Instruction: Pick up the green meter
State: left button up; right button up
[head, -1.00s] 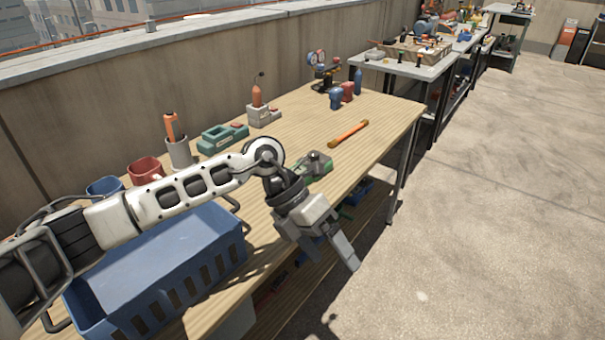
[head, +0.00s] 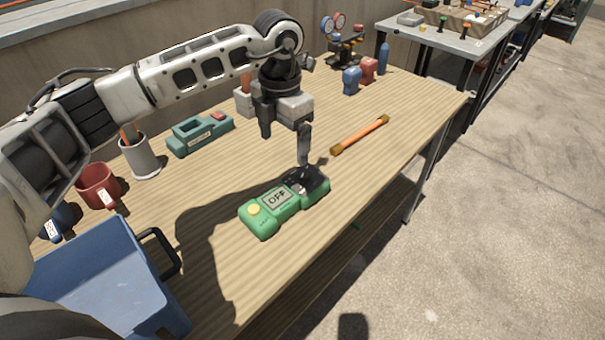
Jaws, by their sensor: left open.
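The green meter (head: 284,205) lies on the wooden workbench, face up. It has a yellow button and a grey display reading "OFF", and a dark clamp-like part at its far end. My left gripper (head: 284,148) is open and empty, pointing down above and just behind the meter's far end. One finger hangs close to the dark end of the meter; I cannot tell whether it touches. My right gripper is not in view.
A blue crate (head: 85,262) stands at the front left. A teal device (head: 200,134), a grey cup (head: 140,158) and a red mug (head: 98,186) stand along the back. An orange-yellow rod (head: 360,134) lies right of the gripper. The bench front is clear.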

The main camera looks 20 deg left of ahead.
pick_arm(q)
send_over(286, 193)
notch_tip(286, 193, down, 9)
jog(key=shift+a+r+p, duration=0.1)
jog(key=shift+p, duration=0.35)
jog(key=shift+f, duration=0.95)
notch_tip(286, 193, down, 4)
jog(key=shift+r+p, duration=0.15)
jog(key=shift+p, duration=0.3)
jog(key=shift+f, duration=0.5)
jog(key=c, duration=1.4)
jog(key=shift+w, duration=0.1)
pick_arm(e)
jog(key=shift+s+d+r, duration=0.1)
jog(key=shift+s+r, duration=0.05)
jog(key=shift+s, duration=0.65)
